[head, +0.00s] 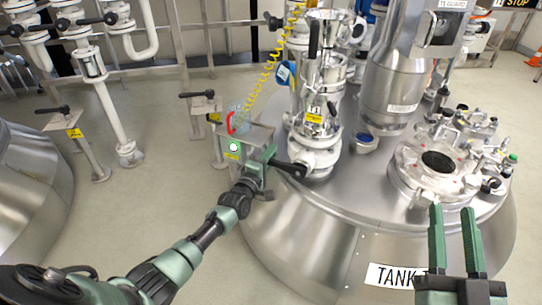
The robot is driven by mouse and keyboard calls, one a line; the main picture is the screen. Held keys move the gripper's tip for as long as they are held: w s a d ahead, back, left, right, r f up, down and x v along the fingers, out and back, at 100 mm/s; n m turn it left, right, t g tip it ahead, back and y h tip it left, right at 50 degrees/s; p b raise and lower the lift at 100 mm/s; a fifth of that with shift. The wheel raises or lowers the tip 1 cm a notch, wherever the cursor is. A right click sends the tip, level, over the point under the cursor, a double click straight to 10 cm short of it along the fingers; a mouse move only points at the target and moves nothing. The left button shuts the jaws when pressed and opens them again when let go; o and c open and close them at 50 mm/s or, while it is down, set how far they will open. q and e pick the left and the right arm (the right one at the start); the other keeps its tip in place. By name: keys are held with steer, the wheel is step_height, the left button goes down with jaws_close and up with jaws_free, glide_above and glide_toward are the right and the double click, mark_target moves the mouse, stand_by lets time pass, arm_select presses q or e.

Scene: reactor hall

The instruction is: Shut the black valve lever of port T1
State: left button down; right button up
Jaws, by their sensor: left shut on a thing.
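Port T1 is the steel and white column (318,140) with a yellow label, standing on the domed steel tank (330,205). Its black valve lever (293,169) sticks out sideways to the left from the white valve body low on the column. My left gripper (268,166) is shut on the outer end of this lever; its fingers hide part of it. My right gripper (452,212) is open and empty at the lower right, in front of the round flanged hatch (405,170).
A small steel stand with a green light (233,147) is just left of my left gripper. A yellow coiled hose (262,85) hangs above it. A large steel cylinder (395,85) stands right of the port.

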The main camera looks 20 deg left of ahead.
arm_select(q)
steer(key=shift+s+f, duration=0.1)
steer(key=shift+f, duration=0.25)
arm_select(e)
steer(key=shift+s+r+t, duration=0.35)
steer(key=shift+r+t, duration=0.15)
steer(key=shift+r, duration=0.3)
arm_select(q)
steer(key=c, duration=1.4)
jaws_free()
steer(key=shift+o, duration=0.8)
steer(key=shift+r, duration=0.1)
steer(key=shift+s, duration=0.1)
steer(key=s+p, duration=0.2)
steer(key=s, duration=0.5)
steer(key=shift+s+p, duration=0.25)
steer(key=shift+p, duration=0.15)
arm_select(e)
step_height(320, 180, down, 13)
steer(key=d+g+h, duration=0.1)
steer(key=g+h, duration=0.1)
steer(key=g, duration=0.5)
steer(key=shift+w+d+g, duration=0.3)
steer(key=shift+w, duration=0.1)
